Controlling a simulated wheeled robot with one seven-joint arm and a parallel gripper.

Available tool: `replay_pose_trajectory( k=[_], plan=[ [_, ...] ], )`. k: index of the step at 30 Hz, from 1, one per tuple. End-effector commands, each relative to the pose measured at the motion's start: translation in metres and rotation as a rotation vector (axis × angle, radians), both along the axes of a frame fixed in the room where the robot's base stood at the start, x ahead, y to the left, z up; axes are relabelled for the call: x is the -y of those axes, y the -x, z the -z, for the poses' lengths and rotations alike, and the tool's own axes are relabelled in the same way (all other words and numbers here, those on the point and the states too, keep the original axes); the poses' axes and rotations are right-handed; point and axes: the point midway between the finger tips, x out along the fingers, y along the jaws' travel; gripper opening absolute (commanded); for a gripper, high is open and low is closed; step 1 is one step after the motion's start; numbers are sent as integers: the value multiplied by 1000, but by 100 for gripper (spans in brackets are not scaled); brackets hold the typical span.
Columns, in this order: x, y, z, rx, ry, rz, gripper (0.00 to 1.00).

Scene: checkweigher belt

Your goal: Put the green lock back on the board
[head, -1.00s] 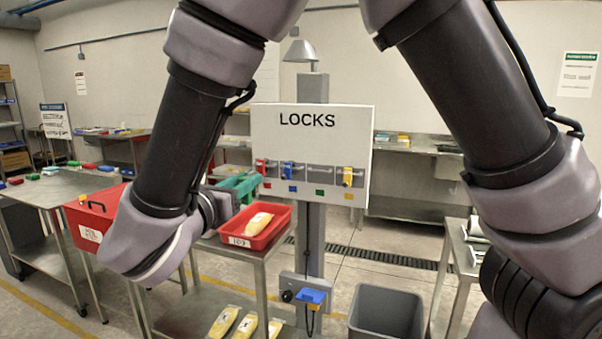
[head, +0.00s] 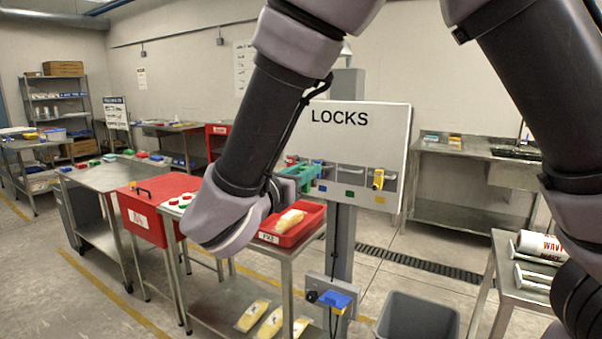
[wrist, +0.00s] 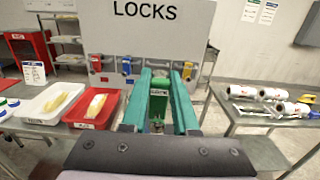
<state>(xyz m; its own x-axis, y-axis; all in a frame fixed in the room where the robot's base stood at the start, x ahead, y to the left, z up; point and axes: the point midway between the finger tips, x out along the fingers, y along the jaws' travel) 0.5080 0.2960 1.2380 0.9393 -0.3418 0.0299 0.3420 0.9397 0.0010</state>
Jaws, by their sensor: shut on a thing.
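The white LOCKS board (head: 385,130) stands on a grey post; it also shows in the wrist view (wrist: 185,25). My gripper (head: 300,177), with teal fingers, is in front of the board's lower left in the head view. In the wrist view my gripper (wrist: 160,76) is shut on the green lock (wrist: 158,98), which sits between the fingers facing the board. I cannot tell if the lock touches the board. A red lock (wrist: 96,63), a blue lock (wrist: 126,66) and a yellow lock (wrist: 187,70) hang there. The green square (head: 349,193) marks the spot between blue and yellow.
A grey bin (head: 425,318) is at the post's foot. A side table (wrist: 270,118) with white rolls is at right. A red box (head: 143,207) stands left.

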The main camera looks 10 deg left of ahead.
Motion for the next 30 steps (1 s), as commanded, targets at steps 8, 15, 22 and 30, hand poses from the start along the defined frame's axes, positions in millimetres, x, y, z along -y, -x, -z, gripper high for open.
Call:
replay_pose_trajectory(
  k=[8,15,22,30],
  plan=[
    [6,-16,0,1,1,0,0],
    [11,-30,0,0,0,0,0],
    [16,-43,0,1,1,0,0],
    [21,-58,0,0,0,1,0]
  ],
)
